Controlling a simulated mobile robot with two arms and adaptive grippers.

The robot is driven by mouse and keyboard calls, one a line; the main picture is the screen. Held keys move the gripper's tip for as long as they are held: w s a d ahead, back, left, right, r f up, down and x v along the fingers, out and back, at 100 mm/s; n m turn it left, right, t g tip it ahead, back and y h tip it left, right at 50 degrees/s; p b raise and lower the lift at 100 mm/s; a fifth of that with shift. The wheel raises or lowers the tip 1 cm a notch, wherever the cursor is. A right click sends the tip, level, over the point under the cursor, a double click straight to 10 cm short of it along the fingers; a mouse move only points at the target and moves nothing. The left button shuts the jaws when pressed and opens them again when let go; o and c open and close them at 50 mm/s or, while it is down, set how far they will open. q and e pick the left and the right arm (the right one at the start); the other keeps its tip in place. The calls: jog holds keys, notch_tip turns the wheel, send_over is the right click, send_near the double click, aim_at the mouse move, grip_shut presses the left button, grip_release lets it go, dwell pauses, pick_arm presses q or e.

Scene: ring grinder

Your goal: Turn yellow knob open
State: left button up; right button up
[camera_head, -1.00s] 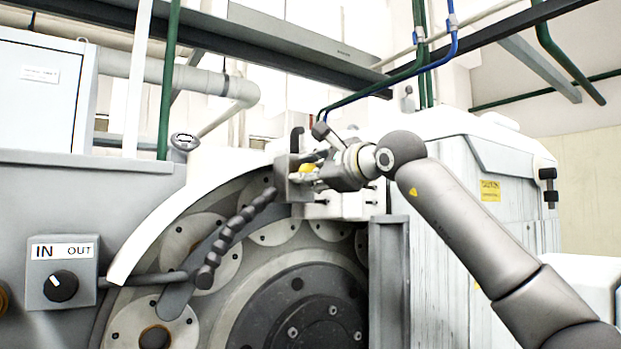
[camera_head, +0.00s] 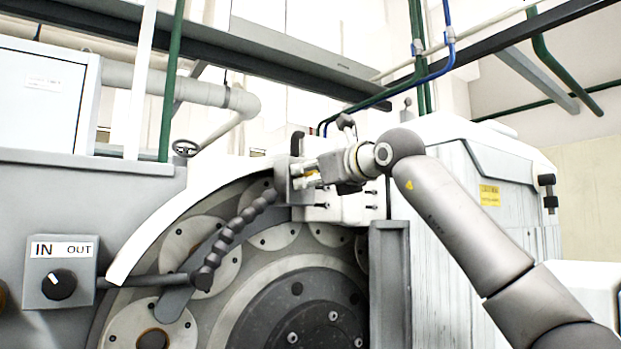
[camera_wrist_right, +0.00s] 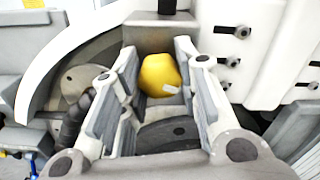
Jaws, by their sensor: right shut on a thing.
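The yellow knob (camera_wrist_right: 160,74) sits on a grey block at the top of the grinder and lies between the fingers of my right gripper (camera_wrist_right: 160,88) in the right wrist view. The gripper is shut on it. In the head view my right gripper (camera_head: 306,175) reaches in from the right to the grey block (camera_head: 283,180). Only a small yellow part of the knob (camera_head: 314,182) shows there, the rest being hidden by the fingers. My left gripper is not in view.
A black jointed hose (camera_head: 232,232) hangs left of the block, in front of the round grinder face (camera_head: 300,300). A white bolted block (camera_head: 345,203) is just below my right gripper. An IN/OUT switch box (camera_head: 60,272) is at the far left.

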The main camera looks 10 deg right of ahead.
jog(key=shift+w+f+m, duration=0.1)
jog(key=shift+f+m, duration=0.2)
jog(key=shift+m, duration=0.1)
jog(key=o, duration=1)
jog(key=shift+r, duration=0.1)
jog(key=shift+o, duration=0.2)
jog(key=shift+r, duration=0.1)
jog(key=shift+s, duration=0.2)
jog(key=v, duration=1.1)
jog(key=shift+s+d, duration=0.2)
jog(key=shift+s, duration=0.15)
